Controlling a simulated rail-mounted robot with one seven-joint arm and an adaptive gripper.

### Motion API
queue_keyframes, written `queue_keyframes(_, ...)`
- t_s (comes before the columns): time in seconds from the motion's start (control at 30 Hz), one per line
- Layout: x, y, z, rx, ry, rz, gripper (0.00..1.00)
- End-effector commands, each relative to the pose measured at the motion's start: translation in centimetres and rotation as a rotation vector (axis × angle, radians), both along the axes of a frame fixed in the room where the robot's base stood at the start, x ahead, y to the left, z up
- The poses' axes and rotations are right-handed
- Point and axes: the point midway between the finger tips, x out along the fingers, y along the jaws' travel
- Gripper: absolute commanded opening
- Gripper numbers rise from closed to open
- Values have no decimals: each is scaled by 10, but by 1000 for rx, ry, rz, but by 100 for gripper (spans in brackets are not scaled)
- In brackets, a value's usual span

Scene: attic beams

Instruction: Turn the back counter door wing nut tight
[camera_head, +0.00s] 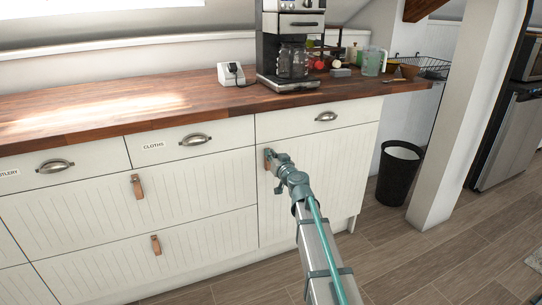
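My arm reaches up from the bottom of the view to the cream cabinet door (341,165) at the right end of the counter. My gripper (271,160) is at the upper left of this door, next to a small brown tab (266,158). It looks very close to the tab or touching it, but I cannot tell which. Its fingers are too small and too hidden by the wrist to show whether they are open or shut. I cannot make out a wing nut; anything at the fingertips is hidden or too small.
Brown tabs (137,186) mark other cabinet fronts, and metal cup pulls are on the drawers. A coffee machine (290,45) and a green-tinted jug (373,61) stand on the wooden countertop (200,102). A black bin (398,175) and a white post (465,110) stand right; floor (420,255) is clear there.

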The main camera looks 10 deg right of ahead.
Motion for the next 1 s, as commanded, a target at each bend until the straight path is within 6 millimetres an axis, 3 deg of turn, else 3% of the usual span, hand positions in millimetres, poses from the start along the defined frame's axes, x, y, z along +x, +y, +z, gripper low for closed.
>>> queue_keyframes(0.57,0,0,-1,61,13,0,0)
queue_keyframes(1.0,0,-2,-2,386,92,-1,0)
